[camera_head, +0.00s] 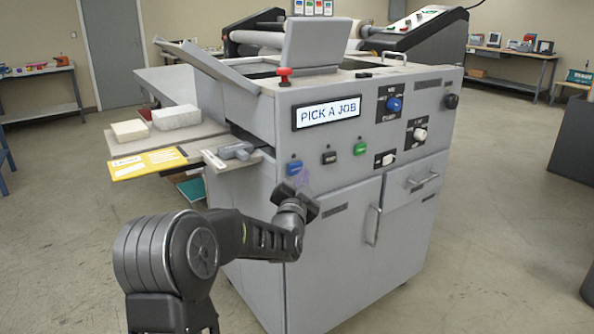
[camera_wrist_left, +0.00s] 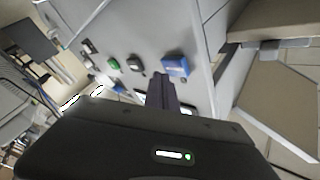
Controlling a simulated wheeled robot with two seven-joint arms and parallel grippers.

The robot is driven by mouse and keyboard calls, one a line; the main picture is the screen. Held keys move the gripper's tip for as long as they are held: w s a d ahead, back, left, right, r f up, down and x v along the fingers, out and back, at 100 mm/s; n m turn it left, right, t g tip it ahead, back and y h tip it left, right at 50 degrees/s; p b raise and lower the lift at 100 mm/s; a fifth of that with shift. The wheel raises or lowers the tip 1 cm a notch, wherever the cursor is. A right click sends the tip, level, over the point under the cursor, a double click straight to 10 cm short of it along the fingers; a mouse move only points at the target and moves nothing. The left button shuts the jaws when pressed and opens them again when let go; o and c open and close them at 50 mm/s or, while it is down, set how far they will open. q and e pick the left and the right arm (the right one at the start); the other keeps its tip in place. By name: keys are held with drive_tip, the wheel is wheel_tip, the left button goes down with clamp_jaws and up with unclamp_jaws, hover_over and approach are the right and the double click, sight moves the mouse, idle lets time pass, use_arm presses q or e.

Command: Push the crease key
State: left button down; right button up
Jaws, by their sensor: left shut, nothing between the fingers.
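The machine's front panel carries a row of small keys: a blue key (camera_head: 294,167), a black key (camera_head: 329,157) and a green key (camera_head: 361,149). Their labels are too small to read surely, so I cannot tell which is the crease key. My left gripper (camera_head: 303,181) is shut and empty, just below and in front of the blue key. In the left wrist view the shut fingers (camera_wrist_left: 162,82) point at the panel close to the blue key (camera_wrist_left: 176,67); contact cannot be told. The black key (camera_wrist_left: 134,63) and green key (camera_wrist_left: 113,64) are beside it. My right gripper is out of view.
A display (camera_head: 329,115) above the keys reads "PICK A JOB". Knobs (camera_head: 394,104) and a white switch (camera_head: 385,159) are to the right. A red-topped button (camera_head: 285,73) stands on top. A side shelf (camera_head: 130,147) with blocks and a yellow sheet juts out left.

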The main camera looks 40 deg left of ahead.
use_arm(q)
drive_tip(key=shift+a, duration=0.1)
drive_tip(key=shift+w+a+b, duration=0.15)
drive_tip(key=shift+a+b, duration=0.2)
drive_tip(key=shift+b, duration=0.05)
drive_tip(key=shift+w+a, duration=0.1)
drive_tip(key=shift+a, duration=0.2)
idle(0.5)
drive_tip(key=shift+d+b, duration=0.15)
drive_tip(key=shift+b, duration=0.15)
drive_tip(key=shift+s+d, duration=0.25)
drive_tip(key=shift+d, duration=0.3)
drive_tip(key=shift+d, duration=0.15)
